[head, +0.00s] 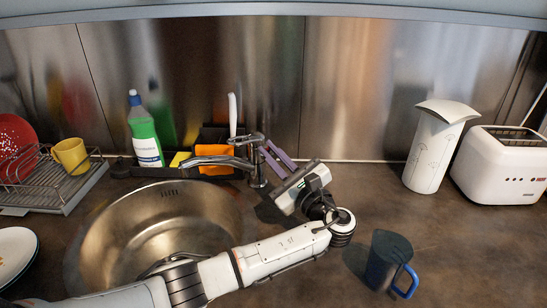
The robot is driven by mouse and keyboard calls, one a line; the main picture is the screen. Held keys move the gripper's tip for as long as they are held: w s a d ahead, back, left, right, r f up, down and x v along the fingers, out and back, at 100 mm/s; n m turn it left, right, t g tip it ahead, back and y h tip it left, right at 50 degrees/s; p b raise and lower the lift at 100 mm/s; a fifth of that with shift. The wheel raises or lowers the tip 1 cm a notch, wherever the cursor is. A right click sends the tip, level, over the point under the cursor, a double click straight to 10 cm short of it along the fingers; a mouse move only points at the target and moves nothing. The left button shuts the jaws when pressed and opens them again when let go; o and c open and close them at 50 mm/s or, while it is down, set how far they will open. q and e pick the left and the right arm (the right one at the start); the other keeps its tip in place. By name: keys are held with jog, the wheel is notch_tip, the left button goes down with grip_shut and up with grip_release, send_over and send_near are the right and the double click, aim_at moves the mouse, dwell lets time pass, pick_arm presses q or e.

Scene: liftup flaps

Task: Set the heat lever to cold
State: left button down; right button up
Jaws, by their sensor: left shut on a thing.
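The tap (257,172) stands at the back right rim of the sink, its spout pointing left over the basin. Its heat lever (246,139) sits on top of the tap. My left gripper (266,148) reaches in from the right of the tap. Its two purple fingers are at the lever's right end and shut on it; the exact contact is small and partly hidden by the fingers. My right gripper is not in view.
The round steel sink (120,215) lies left of my arm. A green bottle (145,130), an orange sponge (214,160) and a brush (232,113) stand behind it. A blue mug (385,258) is close to my forearm.

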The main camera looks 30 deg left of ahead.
pick_arm(q)
jog(key=shift+s+f+n, duration=0.15)
jog(key=shift+f+n, duration=0.05)
jog(key=shift+n, duration=0.2)
jog(key=c, duration=2.1)
grip_release()
notch_tip(320, 180, up, 10)
jog(key=shift+r, duration=0.1)
jog(key=shift+c, duration=0.3)
